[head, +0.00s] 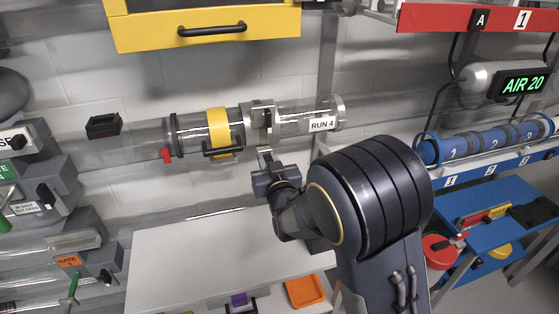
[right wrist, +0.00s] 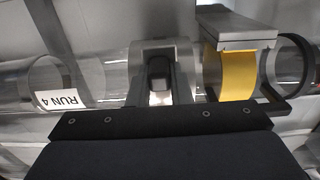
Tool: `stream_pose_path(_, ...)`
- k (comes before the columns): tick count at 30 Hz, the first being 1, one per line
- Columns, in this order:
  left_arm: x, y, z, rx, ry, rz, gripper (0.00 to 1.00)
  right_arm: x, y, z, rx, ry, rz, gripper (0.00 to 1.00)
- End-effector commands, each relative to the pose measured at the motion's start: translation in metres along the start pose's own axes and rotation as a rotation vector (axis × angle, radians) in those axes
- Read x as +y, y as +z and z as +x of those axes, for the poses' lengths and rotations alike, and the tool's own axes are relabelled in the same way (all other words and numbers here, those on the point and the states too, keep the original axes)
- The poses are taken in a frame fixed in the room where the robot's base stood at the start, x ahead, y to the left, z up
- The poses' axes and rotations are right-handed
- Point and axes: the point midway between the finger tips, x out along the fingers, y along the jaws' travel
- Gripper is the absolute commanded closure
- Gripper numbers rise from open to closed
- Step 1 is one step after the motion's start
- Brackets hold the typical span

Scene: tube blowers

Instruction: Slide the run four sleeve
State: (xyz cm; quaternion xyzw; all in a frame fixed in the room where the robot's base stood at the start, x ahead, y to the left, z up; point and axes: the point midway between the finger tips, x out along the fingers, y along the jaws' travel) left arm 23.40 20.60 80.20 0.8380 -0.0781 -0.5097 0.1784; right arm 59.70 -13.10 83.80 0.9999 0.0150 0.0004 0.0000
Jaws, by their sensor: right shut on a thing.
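The clear RUN 4 tube (head: 300,119) runs across the wall, with its white label toward the right end. A yellow sleeve (head: 218,128) with a bar handle (head: 222,150) sits around it, left of a grey collar (head: 258,118). In the right wrist view the picture is turned over, with the yellow sleeve (right wrist: 238,75) right of the grey collar (right wrist: 165,50). My right gripper (head: 265,160) is just below the collar and right of the handle. It is shut on a small part by the collar; the grip is partly hidden. My left gripper is out of view.
A yellow cabinet (head: 205,28) hangs above the tube. A white bench (head: 175,262) lies below, with an orange tray (head: 305,291) at its front. Grey gate blocks (head: 75,240) stand at left. Blue tube carriers (head: 485,142) and blue shelves (head: 470,205) are at right.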

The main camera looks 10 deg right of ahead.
Motion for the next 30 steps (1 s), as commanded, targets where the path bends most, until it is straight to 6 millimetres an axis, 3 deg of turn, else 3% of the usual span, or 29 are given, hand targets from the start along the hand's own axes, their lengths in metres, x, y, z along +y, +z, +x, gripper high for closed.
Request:
stream_pose_path(8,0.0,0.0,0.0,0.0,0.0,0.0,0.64,-0.007,-0.001,0.0,0.0,-0.01,0.0,1.0)
stream_pose_path(9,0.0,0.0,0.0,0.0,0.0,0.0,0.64,-0.007,-0.001,-0.001,0.0,-0.011,0.0,0.79)
stream_pose_path(14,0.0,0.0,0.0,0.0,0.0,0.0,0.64,-0.007,-0.001,0.0,0.0,-0.01,0.0,0.6)
stream_pose_path(23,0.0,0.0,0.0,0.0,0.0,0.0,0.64,-0.005,-0.001,-0.003,0.0,-0.006,0.0,0.6)
stream_pose_path(30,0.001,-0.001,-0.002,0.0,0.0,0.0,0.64,-0.005,-0.001,-0.037,-0.002,-0.008,0.003,0.6)
